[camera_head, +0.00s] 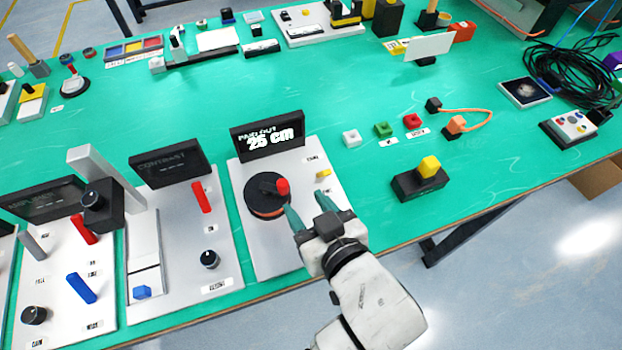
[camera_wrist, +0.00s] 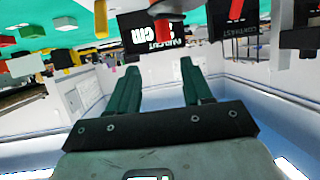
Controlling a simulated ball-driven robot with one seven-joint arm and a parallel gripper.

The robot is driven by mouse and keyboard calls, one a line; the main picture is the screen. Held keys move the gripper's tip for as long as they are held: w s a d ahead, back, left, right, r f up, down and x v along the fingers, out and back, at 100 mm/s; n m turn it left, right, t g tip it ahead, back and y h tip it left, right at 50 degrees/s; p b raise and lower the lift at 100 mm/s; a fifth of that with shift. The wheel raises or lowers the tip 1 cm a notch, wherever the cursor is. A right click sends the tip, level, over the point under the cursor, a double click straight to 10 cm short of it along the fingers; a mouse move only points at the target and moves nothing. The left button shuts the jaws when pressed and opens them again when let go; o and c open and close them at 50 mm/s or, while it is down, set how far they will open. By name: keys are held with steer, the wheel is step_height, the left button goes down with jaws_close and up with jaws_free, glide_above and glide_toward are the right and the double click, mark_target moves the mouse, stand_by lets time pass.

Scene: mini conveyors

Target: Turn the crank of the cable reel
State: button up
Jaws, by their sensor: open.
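The cable reel is a black round drum (camera_head: 265,197) with an orange band, on a light grey panel (camera_head: 275,262). Its crank ends in a red knob (camera_head: 283,186) on the drum's right side. A black display (camera_head: 267,136) behind it shows "PAID OUT" and about 26 cm. My gripper (camera_head: 305,201) has its two green fingers apart, just right and in front of the knob, with nothing visible between them. In the wrist view the red knob (camera_wrist: 163,29) appears above and between the open fingers (camera_wrist: 159,66), apart from them.
A small yellow piece (camera_head: 323,174) sits on the same panel. To the left is a panel with a red lever (camera_head: 201,197) and a black knob (camera_head: 210,259). To the right stands a black box with a yellow button (camera_head: 429,167).

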mark_target(284, 186)
steer(key=x, duration=1)
steer(key=shift+s+a+f, duration=0.2)
steer(key=shift+a+f, duration=0.25)
jaws_close()
steer(key=shift+f, duration=0.15)
